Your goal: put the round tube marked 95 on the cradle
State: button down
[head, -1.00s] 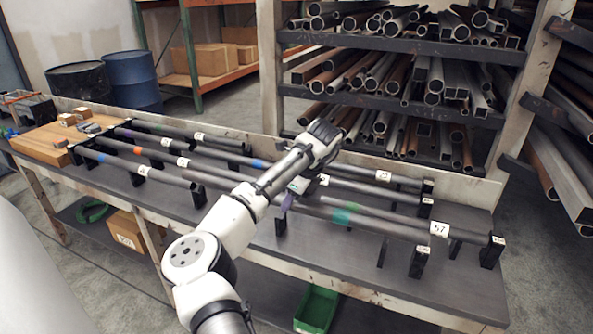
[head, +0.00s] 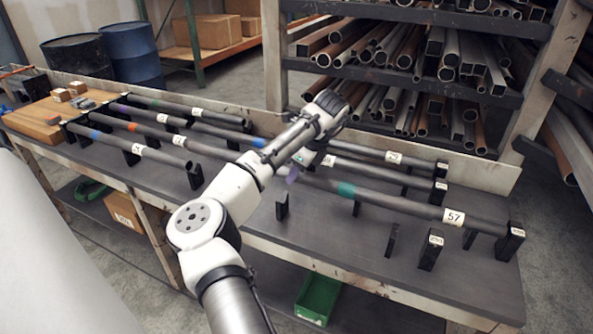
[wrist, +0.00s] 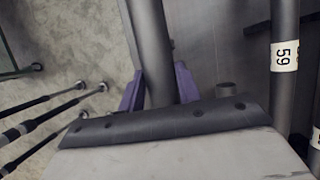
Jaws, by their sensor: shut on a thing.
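My gripper (head: 292,174) is over the middle of the bench. In the wrist view its purple fingers (wrist: 158,88) are shut on a plain grey round tube (wrist: 150,35), which runs up out of the picture. No label shows on the held part, and I cannot read a 95 anywhere. In the head view the arm hides much of the grip. Black upright supports serve as cradles; a bare front one (head: 430,254) has a white tag on top. A grey tube marked 57, with a teal band (head: 395,201), lies just behind it.
A tube (wrist: 284,100) whose label looks like 59 lies right of the held tube in the wrist view. Several tubes (head: 160,153) lie on supports at the left. A wooden board (head: 35,122) is at the far left. A loaded pipe rack (head: 275,60) stands behind the bench.

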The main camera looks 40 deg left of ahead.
jog(key=shift+f+b, duration=2.1)
jog(key=shift+f, duration=0.1)
notch_tip(320, 180, down, 3)
jog(key=shift+f, duration=0.1)
jog(key=shift+a+p, duration=0.1)
jog(key=shift+p, duration=0.65)
jog(key=shift+f, duration=0.5)
jog(key=c, duration=1.1)
grip_release()
jog(key=shift+o, duration=1)
jog(key=shift+f, duration=0.1)
jog(key=v, duration=1.4)
